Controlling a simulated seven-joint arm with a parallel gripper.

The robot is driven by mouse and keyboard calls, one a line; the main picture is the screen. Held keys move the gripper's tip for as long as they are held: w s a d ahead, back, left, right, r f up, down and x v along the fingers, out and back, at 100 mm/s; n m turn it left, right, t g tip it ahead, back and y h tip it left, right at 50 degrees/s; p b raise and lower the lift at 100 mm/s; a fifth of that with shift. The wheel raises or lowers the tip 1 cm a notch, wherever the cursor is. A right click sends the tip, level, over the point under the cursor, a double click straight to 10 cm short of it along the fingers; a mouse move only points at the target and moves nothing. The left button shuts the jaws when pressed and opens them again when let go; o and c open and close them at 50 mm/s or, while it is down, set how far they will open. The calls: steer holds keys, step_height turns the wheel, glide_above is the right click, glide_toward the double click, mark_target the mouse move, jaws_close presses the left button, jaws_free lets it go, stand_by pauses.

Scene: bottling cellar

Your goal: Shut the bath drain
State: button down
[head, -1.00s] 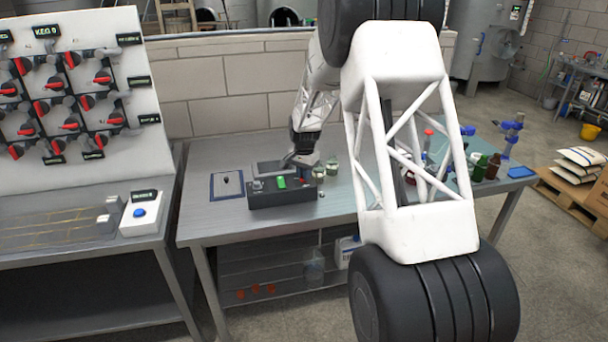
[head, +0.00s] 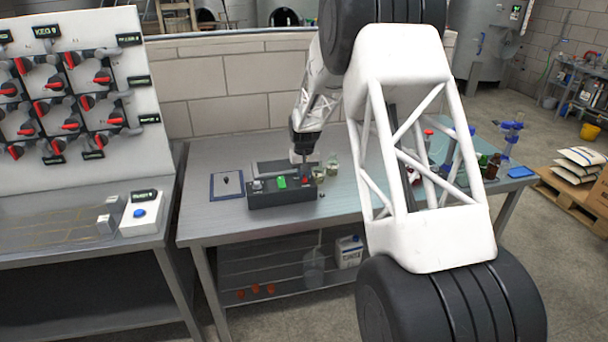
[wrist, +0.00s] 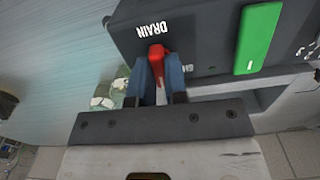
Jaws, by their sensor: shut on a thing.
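The dark grey bath unit (head: 262,199) stands on the steel bench. Its front shows a green bar (head: 281,182), which also shows in the wrist view (wrist: 259,38). A red drain handle (wrist: 156,50) sits by the white word DRAIN in the wrist view. It shows as a small red spot (head: 306,180) at the unit's right end in the head view. My gripper (wrist: 159,68) has its two blue-grey fingers on either side of the red handle, shut on it. In the head view my gripper (head: 305,168) points down at that end. The handle's base is partly hidden.
Small glass jars (head: 331,161) stand just right of the unit. A blue-edged mat (head: 226,185) lies to its left. The bench (head: 215,222) is clear in front. Bottles and blue-topped stands are at the right end, partly behind my arm.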

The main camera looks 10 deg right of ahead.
steer(key=n, duration=0.4)
steer(key=shift+n, duration=0.3)
steer(key=n, duration=0.4)
steer(key=shift+n, duration=0.4)
steer(key=shift+r, duration=0.1)
steer(key=c, duration=1.1)
jaws_free()
steer(key=shift+c, duration=0.2)
steer(key=shift+r, duration=3.85)
